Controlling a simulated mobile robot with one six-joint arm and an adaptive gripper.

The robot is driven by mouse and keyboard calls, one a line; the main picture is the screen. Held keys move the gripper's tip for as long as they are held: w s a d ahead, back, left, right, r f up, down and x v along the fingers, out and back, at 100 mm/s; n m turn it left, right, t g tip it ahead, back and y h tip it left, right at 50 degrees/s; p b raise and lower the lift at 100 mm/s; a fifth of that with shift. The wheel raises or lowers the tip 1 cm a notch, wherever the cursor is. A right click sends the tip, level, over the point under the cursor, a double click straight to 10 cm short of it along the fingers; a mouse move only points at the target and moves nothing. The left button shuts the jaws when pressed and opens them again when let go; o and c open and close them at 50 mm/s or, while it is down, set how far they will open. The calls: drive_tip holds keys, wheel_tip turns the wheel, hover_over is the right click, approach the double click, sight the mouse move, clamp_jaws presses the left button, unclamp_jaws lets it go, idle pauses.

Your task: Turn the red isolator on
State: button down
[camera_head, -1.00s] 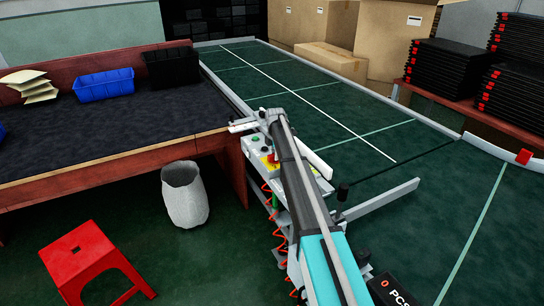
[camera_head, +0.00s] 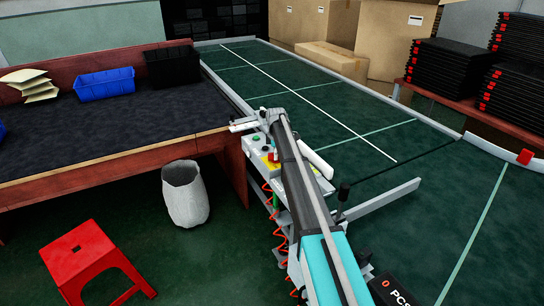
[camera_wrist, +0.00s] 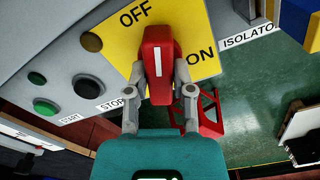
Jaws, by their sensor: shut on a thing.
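The red isolator handle (camera_wrist: 158,45) sits on a yellow plate (camera_wrist: 208,68) in the wrist view. It stands upright in the picture, with a white mark down its face. Its upper end is just right of the word OFF, and the word ON lies to its right. My gripper (camera_wrist: 160,78) is shut on the handle, one finger on each side. In the head view the isolator (camera_head: 274,157) is a small red spot on the grey control box (camera_head: 257,146), partly hidden by my arm.
Start button (camera_wrist: 45,106), stop button (camera_wrist: 87,87) and a dark brown button (camera_wrist: 91,42) are left of the plate. The green conveyor (camera_head: 300,85) lies behind my arm. A red stool (camera_head: 85,255) and white bin (camera_head: 185,195) stand on the floor at left.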

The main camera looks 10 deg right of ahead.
drive_tip(key=m, duration=0.6)
drive_tip(key=shift+s+d+m, duration=0.2)
drive_tip(key=shift+s+m, duration=0.1)
drive_tip(key=shift+s, duration=0.05)
drive_tip(key=m, duration=0.6)
drive_tip(key=shift+a+m, duration=0.15)
drive_tip(key=shift+m, duration=0.15)
drive_tip(key=shift+c, duration=2.4)
unclamp_jaws()
drive_tip(key=shift+w+r, duration=0.1)
drive_tip(key=shift+w+r, duration=0.1)
